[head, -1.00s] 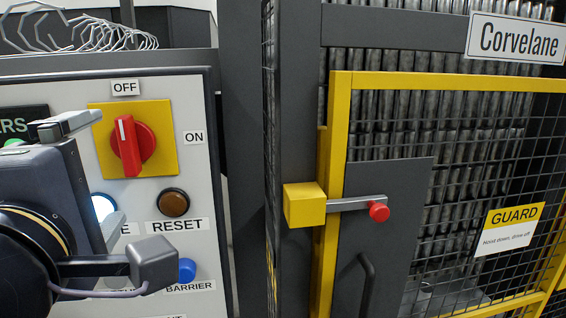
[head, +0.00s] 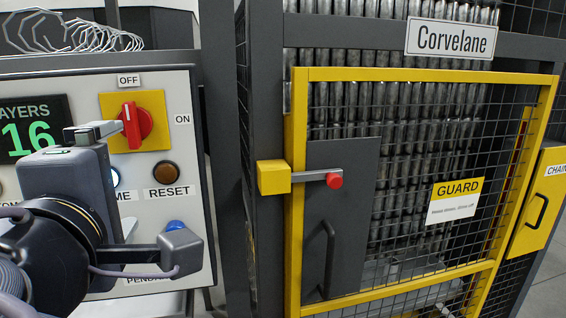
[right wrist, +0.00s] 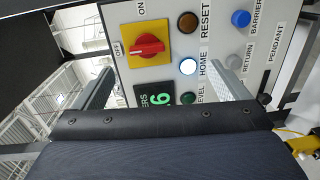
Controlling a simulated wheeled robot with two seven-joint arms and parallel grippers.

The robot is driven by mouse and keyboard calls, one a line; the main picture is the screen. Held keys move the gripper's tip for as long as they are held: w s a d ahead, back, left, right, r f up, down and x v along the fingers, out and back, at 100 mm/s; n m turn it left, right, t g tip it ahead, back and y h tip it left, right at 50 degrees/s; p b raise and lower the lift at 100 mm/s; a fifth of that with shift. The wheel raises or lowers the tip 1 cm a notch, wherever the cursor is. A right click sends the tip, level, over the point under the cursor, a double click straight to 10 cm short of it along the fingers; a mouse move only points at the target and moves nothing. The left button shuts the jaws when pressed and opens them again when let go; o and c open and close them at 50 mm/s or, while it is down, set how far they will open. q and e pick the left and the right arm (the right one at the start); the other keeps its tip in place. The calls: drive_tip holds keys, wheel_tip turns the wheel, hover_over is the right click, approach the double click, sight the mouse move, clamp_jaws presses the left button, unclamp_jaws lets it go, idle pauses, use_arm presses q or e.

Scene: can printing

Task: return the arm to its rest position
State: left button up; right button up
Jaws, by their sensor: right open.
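My right gripper (head: 150,188) is open and empty in front of the control panel (head: 185,75), at the left of the head view. One finger lies near the red rotary switch (head: 132,124) and the other near the blue button (head: 175,225), partly covering it. In the right wrist view, the open fingers (right wrist: 165,88) frame the lit white HOME button (right wrist: 188,66), with nothing between them. The red switch (right wrist: 146,47) shows on its yellow plate, its handle toward OFF. My left gripper is not in view.
Right of the panel stands a cage with a yellow-framed guard door (head: 420,75), shut, with a red-knobbed bolt (head: 334,180). Wire hangers (head: 70,32) lie behind the panel top. A yellow box (head: 540,200) with a handle is at the far right.

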drive_tip(key=w+d+f+m+g+h, duration=0.1)
drive_tip(key=w+d+f+m+g, duration=0.1)
drive_tip(key=w+d+f, duration=0.3)
drive_tip(key=w+d+f+m+g+h, duration=0.1)
drive_tip(key=w+d+f+m, duration=0.15)
drive_tip(key=d, duration=0.55)
drive_tip(key=w+d+f+m+g+h, duration=0.1)
drive_tip(key=d+f+m+g, duration=0.35)
drive_tip(key=d+f, duration=0.85)
drive_tip(key=s+d+f+m+g, duration=0.35)
drive_tip(key=s+d+f, duration=0.2)
drive_tip(key=d, duration=0.45)
drive_tip(key=s+d+f+m+y, duration=0.2)
drive_tip(key=s+f+m+y, duration=0.1)
drive_tip(key=s+f+m, duration=0.6)
wheel_tip(320, 180, down, 2)
drive_tip(key=s, duration=0.2)
drive_tip(key=shift+s+d+f, duration=0.15)
drive_tip(key=shift+s+d, duration=0.05)
drive_tip(key=shift+s, duration=0.15)
